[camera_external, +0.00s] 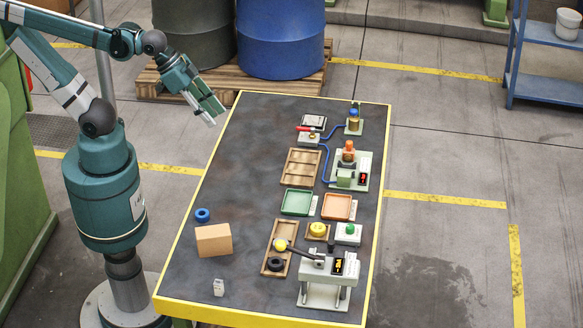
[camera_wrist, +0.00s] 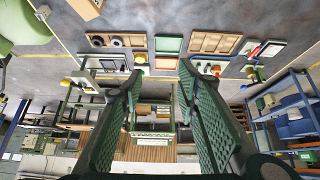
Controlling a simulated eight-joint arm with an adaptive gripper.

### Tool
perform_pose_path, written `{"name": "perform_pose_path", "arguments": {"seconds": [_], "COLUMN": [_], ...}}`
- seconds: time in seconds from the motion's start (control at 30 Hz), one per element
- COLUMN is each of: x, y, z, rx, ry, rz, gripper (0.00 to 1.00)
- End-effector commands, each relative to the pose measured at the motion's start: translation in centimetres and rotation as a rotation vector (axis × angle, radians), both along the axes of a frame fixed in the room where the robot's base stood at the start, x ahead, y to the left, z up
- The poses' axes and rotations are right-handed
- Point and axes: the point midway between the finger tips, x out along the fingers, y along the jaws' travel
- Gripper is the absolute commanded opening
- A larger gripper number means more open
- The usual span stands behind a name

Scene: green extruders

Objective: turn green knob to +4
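A green knob-like cylinder (camera_external: 344,179) sits on the front of a pale green machine with an orange cylinder (camera_external: 348,150) on top, on the right half of the table. A small dark display with red digits (camera_external: 362,178) is beside it; the digits are too small to read. A separate green domed button (camera_external: 349,229) sits on a white box nearer the front. My gripper (camera_external: 215,114) is open and empty, raised near the table's far left edge, well apart from the machine. In the wrist view its two fingers (camera_wrist: 158,78) stand wide apart with nothing between them.
A lever press with a yellow ball (camera_external: 280,244) and an orange-lit display stands at front right. Wooden trays, a green tray (camera_external: 296,214) and an orange tray fill the middle right. A tan block (camera_external: 213,240) and blue ring (camera_external: 202,215) lie at left. The table's far left is clear.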

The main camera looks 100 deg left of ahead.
Motion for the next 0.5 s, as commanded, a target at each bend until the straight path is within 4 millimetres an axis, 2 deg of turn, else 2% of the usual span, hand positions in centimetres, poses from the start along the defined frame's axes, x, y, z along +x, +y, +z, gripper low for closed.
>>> {"name": "perform_pose_path", "arguments": {"seconds": [0.5], "x": [6.3], "y": [-0.7], "z": [2.2], "rx": [-0.045], "ry": [0.089], "rz": [0.065], "gripper": [0.32]}}
